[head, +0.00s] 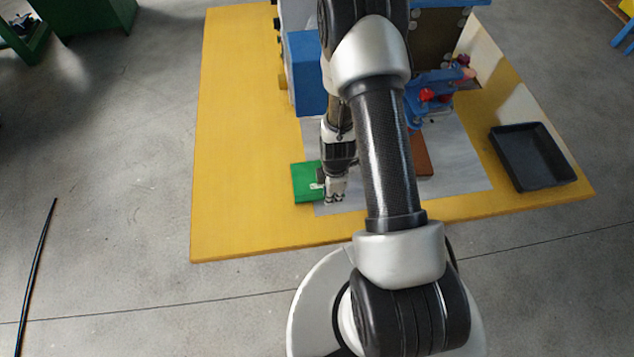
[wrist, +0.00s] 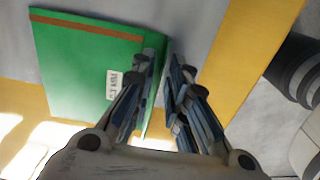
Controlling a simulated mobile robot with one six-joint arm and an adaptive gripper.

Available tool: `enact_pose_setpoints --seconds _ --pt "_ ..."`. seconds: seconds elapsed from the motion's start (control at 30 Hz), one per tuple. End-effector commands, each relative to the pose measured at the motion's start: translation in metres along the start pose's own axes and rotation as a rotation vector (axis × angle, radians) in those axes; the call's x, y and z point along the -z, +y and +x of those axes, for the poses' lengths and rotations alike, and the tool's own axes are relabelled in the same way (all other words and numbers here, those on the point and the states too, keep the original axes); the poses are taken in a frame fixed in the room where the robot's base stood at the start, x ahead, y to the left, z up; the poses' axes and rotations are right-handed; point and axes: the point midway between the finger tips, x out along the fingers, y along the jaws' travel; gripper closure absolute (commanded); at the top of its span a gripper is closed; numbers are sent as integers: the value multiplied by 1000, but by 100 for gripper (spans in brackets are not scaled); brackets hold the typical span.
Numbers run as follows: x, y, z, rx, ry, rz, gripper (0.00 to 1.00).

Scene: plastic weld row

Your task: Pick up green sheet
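The green sheet (wrist: 80,72) fills the left of the wrist view as a flat rectangle with a brown stripe along its upper edge and a small white label. In the head view the sheet (head: 306,184) lies at the front of the work area, partly over a grey mat. My gripper (wrist: 161,48) is at the sheet's right edge, its fingertips close together with a narrow gap between them. A strip of green shows between the fingers. I cannot tell whether they press on it. In the head view my gripper (head: 335,198) is low beside the sheet's right side.
The grey mat (head: 455,165) lies on a yellow floor area (head: 235,190). A black tray (head: 533,157) stands to the right. A reddish-brown piece (head: 421,158) lies behind my arm. A blue machine (head: 307,75) stands at the back. The yellow area on the left is clear.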

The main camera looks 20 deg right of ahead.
Motion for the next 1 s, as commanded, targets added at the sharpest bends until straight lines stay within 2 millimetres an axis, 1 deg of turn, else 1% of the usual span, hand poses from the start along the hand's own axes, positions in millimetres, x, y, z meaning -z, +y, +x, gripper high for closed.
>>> enact_pose_setpoints --seconds 0.03,0.17,0.53,0.63,0.77,0.9,1.0 --pt "0 0 0 0 0 0 91" --pt "0 0 0 0 0 0 100" --pt "0 0 0 0 0 0 100" --pt "0 0 -5 -1 0 0 100" --pt "0 1 -26 -2 0 -1 100" --pt "0 2 -56 -4 -1 0 100" --pt "0 1 -75 -2 -1 0 100"
